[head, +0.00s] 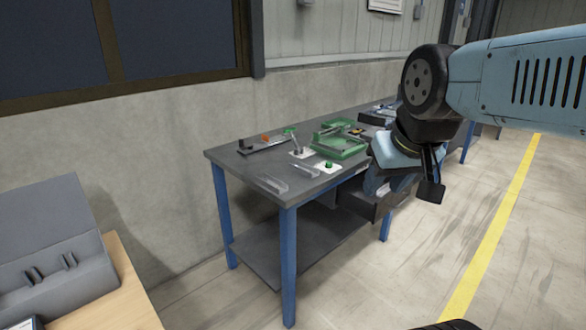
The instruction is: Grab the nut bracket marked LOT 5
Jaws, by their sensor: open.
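No LOT 5 marking can be read at this distance, so I cannot tell which piece is the nut bracket. Small thin grey pieces (273,184) lie near the front left corner of the grey workbench (305,193). My gripper (408,184) hangs from the arm at the right, open, in front of the bench's right part as seen here. Nothing shows between its fingers. It hides part of the bench top and what stands there.
A green tray or fixture (352,152) stands mid-bench. A dark bar-like fixture (262,146) lies at the back left. A grey box-like unit (50,240) sits on a wooden table (120,290) at lower left. Floor (430,255) is clear right of the bench.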

